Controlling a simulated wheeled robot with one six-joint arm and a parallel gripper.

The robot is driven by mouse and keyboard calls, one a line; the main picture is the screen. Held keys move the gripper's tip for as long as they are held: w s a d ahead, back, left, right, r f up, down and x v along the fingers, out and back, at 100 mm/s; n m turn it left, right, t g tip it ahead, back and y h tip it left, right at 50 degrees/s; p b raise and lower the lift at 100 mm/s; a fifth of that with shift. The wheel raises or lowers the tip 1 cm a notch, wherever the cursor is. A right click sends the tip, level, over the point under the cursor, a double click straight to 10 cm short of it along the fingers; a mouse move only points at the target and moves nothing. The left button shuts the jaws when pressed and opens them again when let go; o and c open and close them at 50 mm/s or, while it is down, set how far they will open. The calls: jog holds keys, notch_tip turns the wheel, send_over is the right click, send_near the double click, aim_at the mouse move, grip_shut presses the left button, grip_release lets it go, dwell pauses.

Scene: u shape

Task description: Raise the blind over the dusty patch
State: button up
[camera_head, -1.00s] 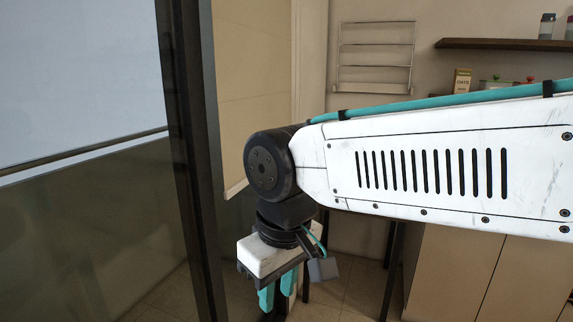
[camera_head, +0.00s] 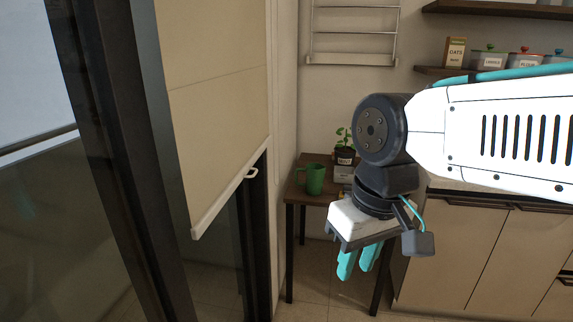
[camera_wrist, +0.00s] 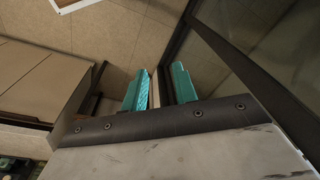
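The beige blind (camera_head: 213,90) hangs partly lowered over the dark-framed window in the head view. The glass below the rail is uncovered. I cannot make out a dusty patch. My gripper (camera_head: 358,262) points down, to the right of and apart from the blind. Its two teal fingers are apart, with a gap between them in the wrist view (camera_wrist: 158,88). It holds nothing that I can see.
A small dark wooden table (camera_head: 302,190) with a green mug (camera_head: 315,180) and a potted plant (camera_head: 345,150) stands behind my arm. Cabinets (camera_head: 450,245) line the right. A dark window frame post (camera_head: 120,150) is at left. Floor shows below my gripper.

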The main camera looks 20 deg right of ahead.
jog(key=w+a+m+y, duration=0.15)
jog(key=w+y, duration=0.25)
jog(key=w, duration=0.4)
jog(key=w+a+m+y, duration=0.1)
jog(key=w+a+y, duration=0.25)
jog(key=w, duration=0.45)
jog(key=w+d+m+t+y, duration=0.2)
jog(key=w+d+t, duration=0.25)
jog(key=w, duration=0.35)
jog(key=w+d+m+t+y, duration=0.25)
jog(key=w+d, duration=0.25)
jog(key=w, duration=0.4)
jog(key=w+a+f+t, duration=0.1)
jog(key=w+a+f, duration=0.1)
jog(key=w+a, duration=0.2)
jog(key=shift+w+a+f+h, duration=0.2)
jog(key=shift+w+a+h, duration=0.1)
jog(key=shift+a, duration=0.7)
jog(key=shift+c, duration=0.3)
grip_shut()
